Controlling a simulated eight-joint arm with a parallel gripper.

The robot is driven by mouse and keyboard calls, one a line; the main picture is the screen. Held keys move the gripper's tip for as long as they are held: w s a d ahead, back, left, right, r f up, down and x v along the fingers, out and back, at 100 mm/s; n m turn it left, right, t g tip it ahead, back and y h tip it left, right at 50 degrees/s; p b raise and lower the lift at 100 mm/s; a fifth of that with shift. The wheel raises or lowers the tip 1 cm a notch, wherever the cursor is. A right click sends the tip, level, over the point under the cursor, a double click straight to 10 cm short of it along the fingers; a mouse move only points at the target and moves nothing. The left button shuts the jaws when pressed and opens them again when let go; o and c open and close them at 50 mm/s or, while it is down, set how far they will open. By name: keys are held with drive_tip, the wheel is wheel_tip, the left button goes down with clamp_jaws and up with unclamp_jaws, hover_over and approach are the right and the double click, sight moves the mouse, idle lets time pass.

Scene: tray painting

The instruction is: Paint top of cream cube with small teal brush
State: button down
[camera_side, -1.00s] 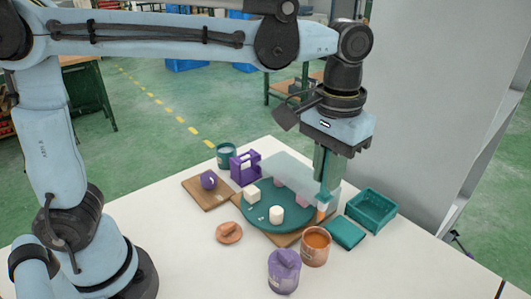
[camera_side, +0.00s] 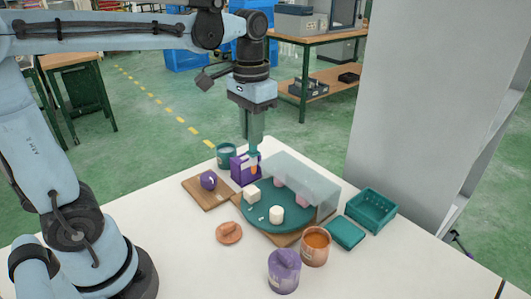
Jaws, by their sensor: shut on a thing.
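My gripper (camera_side: 253,146) is shut on the small teal brush (camera_side: 252,156), which hangs upright with an orange tip. In the side view the tip overlaps the purple holder (camera_side: 239,173); I cannot tell whether they touch. The cream cube (camera_side: 252,194) sits at the left of the round teal tray (camera_side: 262,224), below the brush in the picture. A second cream piece (camera_side: 276,215), rounder in shape, stands nearer the front of the tray. An orange paint jar (camera_side: 315,250) is at the tray's front right. The gripper hides part of the brush handle.
A clear panel (camera_side: 312,185) stands along the tray's back, with pink blocks behind it. A purple ball (camera_side: 208,180) rests on a wooden board at left. A purple jar (camera_side: 284,277), teal box (camera_side: 371,209) and teal cup (camera_side: 226,157) stand around.

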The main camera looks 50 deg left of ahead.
sight(252, 152)
drive_tip(key=shift+s+a+f, duration=0.1)
drive_tip(key=shift+a+f, duration=0.2)
drive_tip(key=shift+a, duration=0.05)
drive_tip(key=shift+f, duration=1.65)
drive_tip(key=shift+f, duration=0.6)
drive_tip(key=shift+a, duration=0.15)
drive_tip(key=shift+a, duration=0.2)
drive_tip(key=shift+d, duration=0.1)
drive_tip(key=shift+d, duration=0.65)
drive_tip(key=shift+a, duration=0.2)
